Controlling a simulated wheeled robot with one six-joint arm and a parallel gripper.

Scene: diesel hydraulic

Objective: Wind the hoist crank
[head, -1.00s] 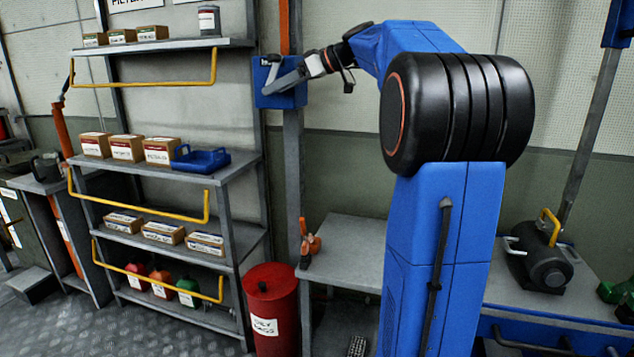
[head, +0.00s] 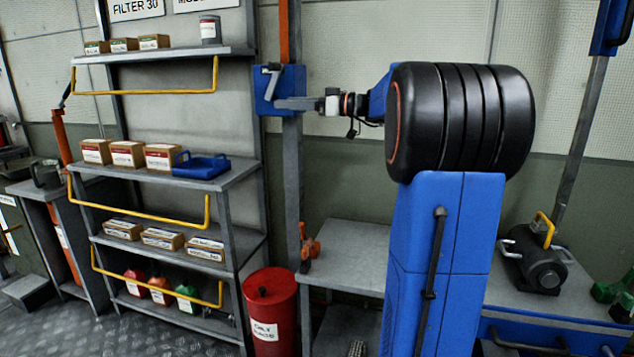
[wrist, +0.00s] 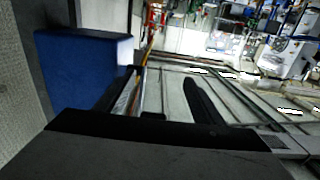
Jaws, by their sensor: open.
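The hoist crank (head: 270,82) is a small grey handle on the front of a blue box (head: 290,82), which is fixed to an upright post beside the shelves. My gripper (head: 281,104) is level, with its tips at the lower front of the box, just below and right of the crank. The head view does not show whether it touches the crank. In the wrist view my gripper (wrist: 165,97) has its fingers apart, and the blue box (wrist: 85,62) is at the left. I cannot make out the crank clearly there.
A shelf unit (head: 230,53) with yellow rails, boxes and a blue tray stands to the left. A red drum (head: 270,310) and a grey bench (head: 350,255) stand below.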

